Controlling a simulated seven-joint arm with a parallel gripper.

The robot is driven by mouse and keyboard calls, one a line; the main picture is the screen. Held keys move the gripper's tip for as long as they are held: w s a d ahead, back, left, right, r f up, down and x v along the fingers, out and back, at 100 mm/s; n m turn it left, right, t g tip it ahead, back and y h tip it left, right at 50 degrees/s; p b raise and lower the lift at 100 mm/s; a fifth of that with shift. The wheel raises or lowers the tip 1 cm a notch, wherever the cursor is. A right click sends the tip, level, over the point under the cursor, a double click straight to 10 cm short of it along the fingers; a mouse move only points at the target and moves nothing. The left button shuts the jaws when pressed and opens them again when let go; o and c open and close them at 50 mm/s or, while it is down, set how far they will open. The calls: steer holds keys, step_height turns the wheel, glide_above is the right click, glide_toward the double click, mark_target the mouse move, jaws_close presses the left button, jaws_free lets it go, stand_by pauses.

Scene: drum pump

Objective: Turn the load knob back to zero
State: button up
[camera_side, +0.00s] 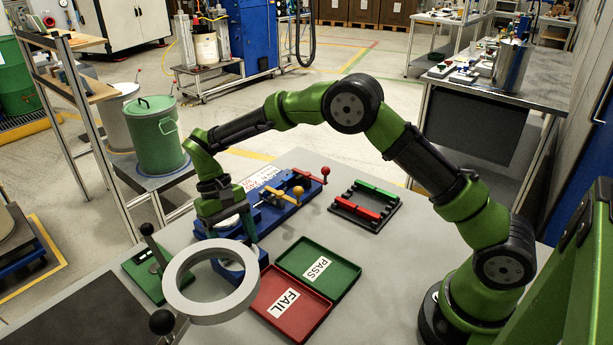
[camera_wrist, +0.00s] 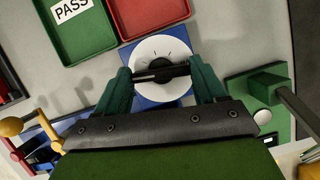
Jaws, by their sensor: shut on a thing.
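The load knob is a dark bar (camera_wrist: 160,73) across a white round dial (camera_wrist: 150,50) with thin tick marks, on a blue base (camera_wrist: 170,93). In the wrist view, my gripper (camera_wrist: 160,71) has its two teal fingers at the opposite ends of the bar, shut on it. In the side view, my gripper (camera_side: 232,240) points down at the blue base (camera_side: 236,268), which is partly covered by a grey ring. The knob itself is hard to make out there.
The grey ring (camera_side: 172,295) stands in front, near the knob. A green PASS tray (camera_side: 340,285) and a red FAIL tray (camera_side: 275,318) lie to the right. A green base with a lever (camera_side: 142,278) stands left. Blue clamp fixtures (camera_side: 275,215) are behind.

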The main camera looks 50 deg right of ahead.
steer(key=shift+r+n+h, duration=0.1)
steer(key=shift+n+h, duration=0.3)
steer(key=shift+n, duration=0.6)
steer(key=o, duration=0.8)
steer(key=shift+c, duration=0.2)
steer(key=v, duration=1.2)
steer(key=shift+a, duration=0.1)
